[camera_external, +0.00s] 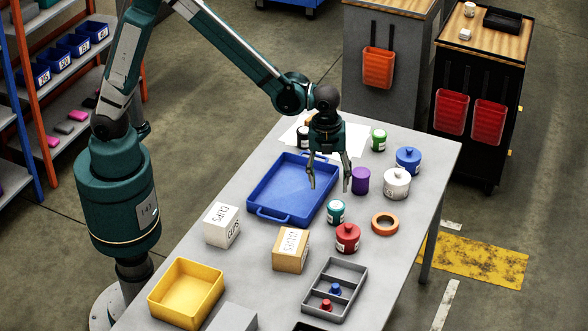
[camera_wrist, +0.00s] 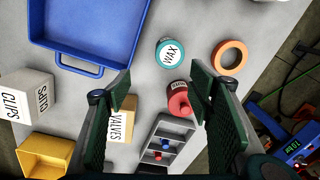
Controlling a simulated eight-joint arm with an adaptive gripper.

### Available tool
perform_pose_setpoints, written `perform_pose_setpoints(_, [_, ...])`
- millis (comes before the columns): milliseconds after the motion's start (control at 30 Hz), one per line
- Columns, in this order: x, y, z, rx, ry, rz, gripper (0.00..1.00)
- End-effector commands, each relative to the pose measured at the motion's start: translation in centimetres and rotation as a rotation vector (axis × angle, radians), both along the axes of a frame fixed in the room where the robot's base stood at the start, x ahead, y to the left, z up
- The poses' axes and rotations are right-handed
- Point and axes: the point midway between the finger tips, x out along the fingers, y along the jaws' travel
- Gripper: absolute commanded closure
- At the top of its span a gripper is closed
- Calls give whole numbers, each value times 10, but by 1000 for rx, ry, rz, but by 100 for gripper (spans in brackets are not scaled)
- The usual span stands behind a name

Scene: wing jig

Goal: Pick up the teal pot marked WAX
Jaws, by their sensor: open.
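The teal pot marked WAX (camera_external: 336,212) stands upright on the grey table, just right of the blue tray's near corner. In the wrist view the teal pot (camera_wrist: 170,53) shows from above, its white lid reading WAX, between and beyond the finger tips. My gripper (camera_external: 330,184) is open and empty, pointing down above the table, apart from the pot. In the wrist view its two fingers (camera_wrist: 160,88) are spread wide.
A red pot (camera_external: 347,238) and an orange ring (camera_external: 384,224) stand close to the teal pot. A purple pot (camera_external: 360,181) and white pot (camera_external: 397,184) are behind it. The blue tray (camera_external: 265,212), VALVES box (camera_external: 290,250) and grey divided tray (camera_external: 352,278) lie around.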

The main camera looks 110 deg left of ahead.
Motion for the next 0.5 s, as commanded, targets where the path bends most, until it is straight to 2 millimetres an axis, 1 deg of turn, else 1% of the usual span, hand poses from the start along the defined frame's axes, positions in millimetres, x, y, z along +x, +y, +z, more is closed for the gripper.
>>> perform_pose_setpoints(100, [9, 10, -15, -2, 23, -47, 48])
perform_pose_setpoints(233, [16, 17, -29, -6, 43, -90, 48])
perform_pose_setpoints(400, [20, 22, -40, -9, 56, -122, 48])
perform_pose_setpoints(500, [20, 23, -42, -9, 59, -129, 48])
